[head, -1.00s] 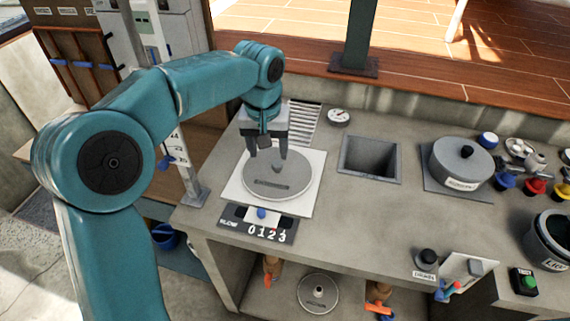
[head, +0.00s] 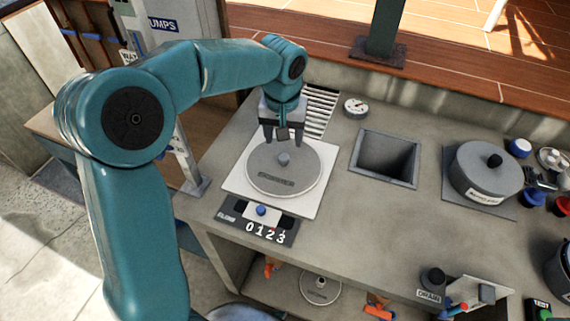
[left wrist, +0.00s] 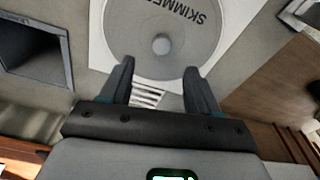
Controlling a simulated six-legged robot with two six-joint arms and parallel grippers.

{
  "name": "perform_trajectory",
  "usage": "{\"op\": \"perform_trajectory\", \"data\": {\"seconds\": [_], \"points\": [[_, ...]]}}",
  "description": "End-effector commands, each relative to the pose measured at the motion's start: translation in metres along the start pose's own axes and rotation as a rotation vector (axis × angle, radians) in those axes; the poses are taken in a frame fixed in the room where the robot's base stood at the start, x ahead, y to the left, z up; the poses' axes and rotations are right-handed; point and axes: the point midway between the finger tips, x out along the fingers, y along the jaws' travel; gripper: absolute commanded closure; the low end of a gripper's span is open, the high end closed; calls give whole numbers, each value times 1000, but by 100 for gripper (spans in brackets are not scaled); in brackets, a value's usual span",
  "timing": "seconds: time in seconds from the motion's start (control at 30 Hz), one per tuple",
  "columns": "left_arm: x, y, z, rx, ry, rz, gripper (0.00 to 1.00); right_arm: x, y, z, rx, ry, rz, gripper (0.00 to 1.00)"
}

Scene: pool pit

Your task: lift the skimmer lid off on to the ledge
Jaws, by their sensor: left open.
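The skimmer lid (head: 290,180) is a round grey disc with a small knob (head: 284,159) at its middle and a dark label. It lies flat on a white square plate (head: 238,183) on the concrete ledge (head: 345,225). In the left wrist view the lid (left wrist: 185,38) shows its SKIMMER lettering and its knob (left wrist: 161,44). My left gripper (head: 283,140) is open and empty, fingers pointing down, above the lid's far edge and behind the knob. In the left wrist view the fingers (left wrist: 160,85) are apart and short of the knob. My right gripper is not in view.
A slotted grate (head: 320,108) and a gauge (head: 356,107) lie behind the lid. A square opening (head: 385,157) is to its right, then a lidded grey pot (head: 486,170). A numbered panel (head: 258,220) sits in front. Bare ledge lies right of the lid.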

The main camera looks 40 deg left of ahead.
Motion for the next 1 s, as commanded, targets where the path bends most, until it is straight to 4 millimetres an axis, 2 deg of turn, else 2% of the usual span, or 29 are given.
{"op": "perform_trajectory", "data": {"seconds": [0.1,0.33,0.6,0.87,0.93,1.0], "points": [[20,0,1,0,-3,-1,39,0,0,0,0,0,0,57],[38,0,0,1,-2,-1,39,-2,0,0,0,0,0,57],[78,-1,2,0,-2,0,39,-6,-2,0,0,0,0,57],[83,-1,0,0,1,1,39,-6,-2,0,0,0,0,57],[83,-1,0,0,1,1,55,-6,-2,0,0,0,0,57],[83,-1,1,0,1,1,78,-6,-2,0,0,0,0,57]]}}
